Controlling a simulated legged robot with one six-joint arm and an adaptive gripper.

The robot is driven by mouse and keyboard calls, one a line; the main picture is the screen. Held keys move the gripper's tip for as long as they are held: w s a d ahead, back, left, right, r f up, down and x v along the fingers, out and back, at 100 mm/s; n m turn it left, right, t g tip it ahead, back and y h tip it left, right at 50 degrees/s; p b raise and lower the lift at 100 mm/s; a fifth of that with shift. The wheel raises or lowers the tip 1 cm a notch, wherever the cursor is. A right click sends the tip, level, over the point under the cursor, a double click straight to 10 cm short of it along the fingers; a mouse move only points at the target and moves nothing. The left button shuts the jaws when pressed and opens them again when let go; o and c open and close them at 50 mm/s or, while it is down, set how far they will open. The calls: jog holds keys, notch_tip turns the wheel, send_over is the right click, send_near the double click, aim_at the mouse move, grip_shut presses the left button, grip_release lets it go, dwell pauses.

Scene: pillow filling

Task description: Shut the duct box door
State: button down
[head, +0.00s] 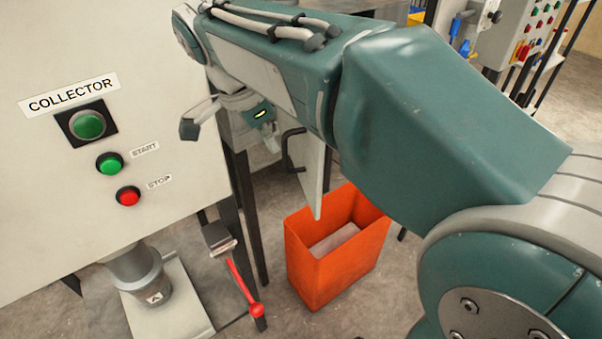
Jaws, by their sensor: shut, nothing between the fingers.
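The duct box door (312,178) appears to be the pale, narrow panel with a dark handle (291,150), seen nearly edge-on below my arm in the head view. It stands open, swung out from the grey box behind my wrist. My arm hides its upper part and most of that box. My gripper (193,122) is shut and empty, to the left of the door and in front of the collector panel's right edge. It appears apart from the door and its handle. I cannot tell the depth between them.
The collector panel (60,190) with green and red buttons fills the left. An orange bin (330,265) stands on the floor below the door. A red-handled lever (245,285) juts out beside a grey pipe (140,275). Another control panel (520,40) stands at back right.

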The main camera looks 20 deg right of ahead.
jog(key=w+a+m, duration=0.1)
jog(key=a+m, duration=0.1)
jog(key=a, duration=0.1)
jog(key=m, duration=0.1)
send_near(313, 184)
jog(key=shift+g+h, duration=0.3)
jog(key=shift+h, duration=0.1)
jog(key=x, duration=0.5)
jog(key=shift+w+a+f, duration=0.2)
jog(key=shift+a, duration=0.1)
jog(key=shift+a, duration=0.15)
